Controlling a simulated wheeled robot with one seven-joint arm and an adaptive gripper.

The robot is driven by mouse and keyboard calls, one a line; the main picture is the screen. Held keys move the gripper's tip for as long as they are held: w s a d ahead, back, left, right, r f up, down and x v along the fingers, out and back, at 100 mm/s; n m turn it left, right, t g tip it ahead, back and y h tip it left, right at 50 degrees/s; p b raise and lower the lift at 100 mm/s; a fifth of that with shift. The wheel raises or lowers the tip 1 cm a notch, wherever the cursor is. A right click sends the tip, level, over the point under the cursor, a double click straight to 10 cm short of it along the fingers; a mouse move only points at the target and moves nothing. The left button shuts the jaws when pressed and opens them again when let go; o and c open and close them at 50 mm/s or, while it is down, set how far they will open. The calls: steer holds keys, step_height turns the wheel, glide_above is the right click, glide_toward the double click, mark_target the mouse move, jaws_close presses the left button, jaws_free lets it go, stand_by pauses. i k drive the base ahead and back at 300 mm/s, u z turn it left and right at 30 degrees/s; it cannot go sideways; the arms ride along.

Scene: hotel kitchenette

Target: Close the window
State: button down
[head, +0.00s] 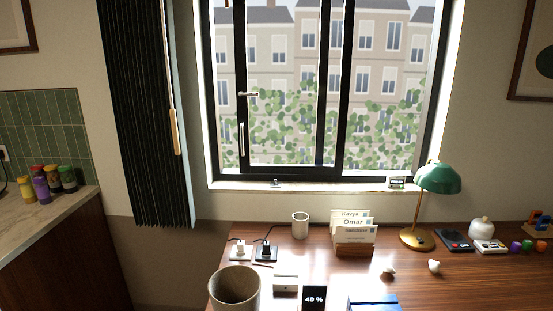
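The window (332,100) has a black frame and stands in the wall behind the desk, at the upper middle of the head view. Its sliding sash (240,60) has a dark left stile with a silver lever handle (249,94) and a vertical pull handle (241,140). A narrow strip of the outside shows between this stile and the left side of the frame, so the sash seems to stand a little open. The top of the window is cut off. My gripper is not in view.
A dark pleated curtain (145,110) hangs left of the window, with a wooden wand (176,132). The desk (330,270) below holds a green lamp (438,178), card holder (354,236), cup (300,225) and bin-like pot (234,288). Small items sit on the sill (330,186).

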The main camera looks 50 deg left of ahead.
mark_target(240, 8)
steer(key=u, duration=1.95)
steer(key=k, duration=0.3)
steer(key=z, duration=0.25)
